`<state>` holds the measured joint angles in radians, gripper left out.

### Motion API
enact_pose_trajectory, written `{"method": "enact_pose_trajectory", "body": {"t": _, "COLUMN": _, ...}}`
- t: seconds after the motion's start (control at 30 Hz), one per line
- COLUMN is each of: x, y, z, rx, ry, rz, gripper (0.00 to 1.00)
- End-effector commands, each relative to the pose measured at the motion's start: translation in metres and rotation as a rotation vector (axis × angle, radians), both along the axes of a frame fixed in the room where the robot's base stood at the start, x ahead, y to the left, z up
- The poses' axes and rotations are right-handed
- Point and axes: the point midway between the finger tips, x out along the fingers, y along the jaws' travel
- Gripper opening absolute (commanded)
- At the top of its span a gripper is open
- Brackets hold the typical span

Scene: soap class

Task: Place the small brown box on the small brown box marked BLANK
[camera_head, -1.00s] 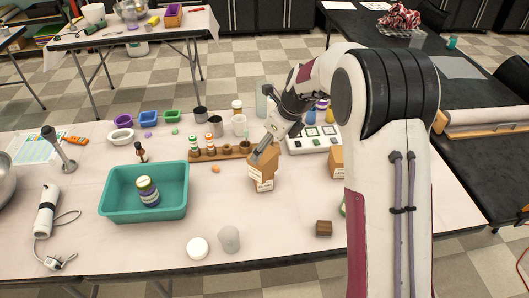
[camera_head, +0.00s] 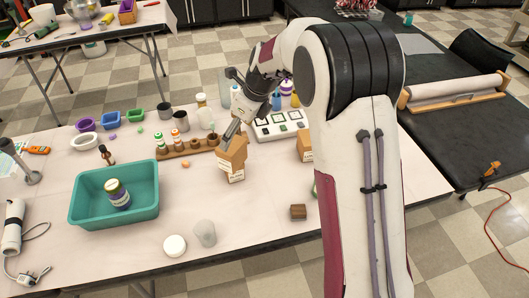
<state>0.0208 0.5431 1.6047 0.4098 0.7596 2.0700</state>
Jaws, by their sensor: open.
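Two small brown boxes with white labels stand stacked near the table's middle. The upper brown box (camera_head: 233,154) rests on the lower brown box (camera_head: 232,176) and is turned at an angle to it. The label text is too small to read. My gripper (camera_head: 229,137) is open, pointing down and left at the top of the upper box. Its fingers overlap the box's top left edge in the picture; whether they touch it I cannot tell. Another brown box (camera_head: 305,146) stands to the right, partly hidden by my arm.
A wooden rack (camera_head: 188,148) with small bottles stands behind and left of the stack. A white tray (camera_head: 279,125) lies behind right. A teal bin (camera_head: 114,195) holding a jar is at left. A dark wooden block (camera_head: 298,212), white lid (camera_head: 174,246) and grey cup (camera_head: 205,234) stand in front.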

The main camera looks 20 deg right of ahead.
Motion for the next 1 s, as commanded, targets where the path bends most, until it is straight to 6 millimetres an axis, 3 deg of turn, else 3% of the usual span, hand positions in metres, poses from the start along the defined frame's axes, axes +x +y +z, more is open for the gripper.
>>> {"method": "enact_pose_trajectory", "body": {"t": 0.17, "x": -0.003, "y": 0.0, "z": 0.004, "rx": -0.007, "ry": -0.007, "rz": 0.018, "gripper": 0.78}}
{"method": "enact_pose_trajectory", "body": {"t": 0.37, "x": -0.017, "y": -0.002, "z": 0.024, "rx": -0.046, "ry": -0.045, "rz": 0.115, "gripper": 0.78}}
{"method": "enact_pose_trajectory", "body": {"t": 1.0, "x": -0.127, "y": -0.016, "z": 0.116, "rx": -0.329, "ry": -0.253, "rz": 0.754, "gripper": 0.78}}
